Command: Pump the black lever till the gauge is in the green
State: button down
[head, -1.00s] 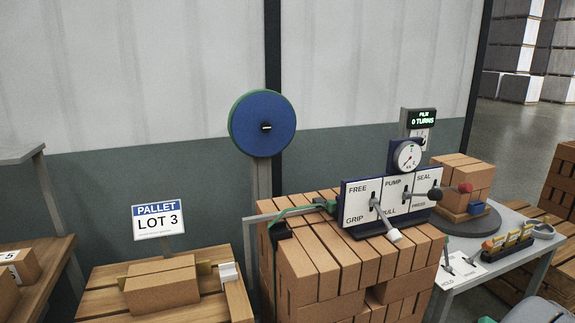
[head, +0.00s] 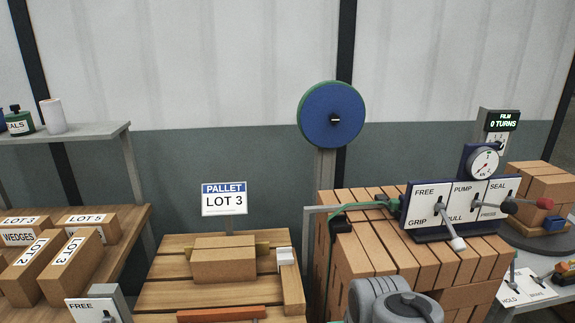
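The black-knobbed lever (head: 509,206) sticks out to the right from the PUMP / PULL plate of the control panel (head: 430,236), on top of the brick stack at right. The round white gauge (head: 484,162) stands above the panel in a dark blue housing. Its dark needle is too small to read against any green band. A white-handled lever (head: 457,244) comes from the FREE / GRIP plate, and a red-knobbed lever (head: 545,203) sticks out at the SEAL / PRESS plate. A grey link of my arm shows at the bottom; my gripper is not in view.
A display (head: 501,120) reads FILM 0 TURNS. A blue reel (head: 333,117) stands on a post behind the brick stack (head: 385,245). The LOT 3 pallet (head: 165,270) is at centre left, a bench with labelled bricks (head: 62,268) farther left. A side table with levers is at right.

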aim_at(509, 207)
jog(key=z, duration=1.4)
